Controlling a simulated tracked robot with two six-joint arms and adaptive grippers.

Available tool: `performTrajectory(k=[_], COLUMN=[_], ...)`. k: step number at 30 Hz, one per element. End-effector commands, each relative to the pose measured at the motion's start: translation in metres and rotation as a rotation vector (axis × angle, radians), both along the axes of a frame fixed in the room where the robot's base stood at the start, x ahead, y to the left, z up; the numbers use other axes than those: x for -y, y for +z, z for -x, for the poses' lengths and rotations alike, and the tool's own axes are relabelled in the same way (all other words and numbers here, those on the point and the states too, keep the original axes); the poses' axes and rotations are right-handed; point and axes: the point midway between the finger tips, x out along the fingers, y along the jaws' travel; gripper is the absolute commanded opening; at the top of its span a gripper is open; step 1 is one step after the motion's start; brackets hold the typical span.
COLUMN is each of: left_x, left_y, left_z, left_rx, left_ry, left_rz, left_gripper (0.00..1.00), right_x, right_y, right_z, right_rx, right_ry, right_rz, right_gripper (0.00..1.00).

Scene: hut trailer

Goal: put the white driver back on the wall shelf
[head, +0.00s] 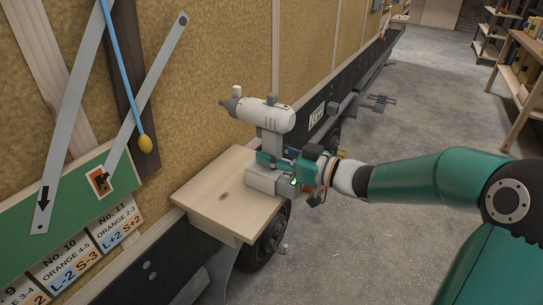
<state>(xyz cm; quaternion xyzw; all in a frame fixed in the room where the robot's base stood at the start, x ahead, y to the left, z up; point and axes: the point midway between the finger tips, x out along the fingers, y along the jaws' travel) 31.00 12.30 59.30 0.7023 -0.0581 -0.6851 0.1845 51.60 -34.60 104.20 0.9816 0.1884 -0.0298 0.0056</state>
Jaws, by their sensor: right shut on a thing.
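The white driver (264,115) is upright at the middle of the head view, its dark nose pointing left. Its grey battery base (268,181) is at the right part of the light wooden wall shelf (222,200); I cannot tell whether it touches the board. My right gripper (272,158) is shut around the driver's handle, and its arm comes in from the right. The fingers hide part of the handle. My left gripper is not in view.
The trailer wall (215,50) rises behind the shelf, with metal bars and a blue cord (127,75) at left. A wheel (265,240) is below the shelf. Racks (525,85) stand far right.

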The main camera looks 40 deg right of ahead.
Motion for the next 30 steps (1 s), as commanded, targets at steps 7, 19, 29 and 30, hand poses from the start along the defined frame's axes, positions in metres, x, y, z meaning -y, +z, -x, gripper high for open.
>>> performTrajectory(k=[7, 19, 29, 30], left_x=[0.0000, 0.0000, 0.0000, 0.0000], left_y=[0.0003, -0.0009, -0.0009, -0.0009], left_z=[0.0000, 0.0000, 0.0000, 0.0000], left_rx=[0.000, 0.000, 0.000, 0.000], left_ry=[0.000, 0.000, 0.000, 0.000], left_rz=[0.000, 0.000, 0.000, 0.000], left_gripper=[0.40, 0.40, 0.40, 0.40], right_x=[0.0001, -0.0001, 0.0002, 0.0002], right_y=[0.0032, -0.0010, -0.0010, -0.0010], right_z=[-0.0003, 0.0000, 0.0001, 0.0001], right_rx=[0.008, 0.000, 0.000, 0.000], right_ry=[0.000, 0.000, -0.001, -0.001], right_rz=[0.000, 0.000, 0.000, 0.000], right_gripper=[0.00, 0.59, 0.71, 0.78])
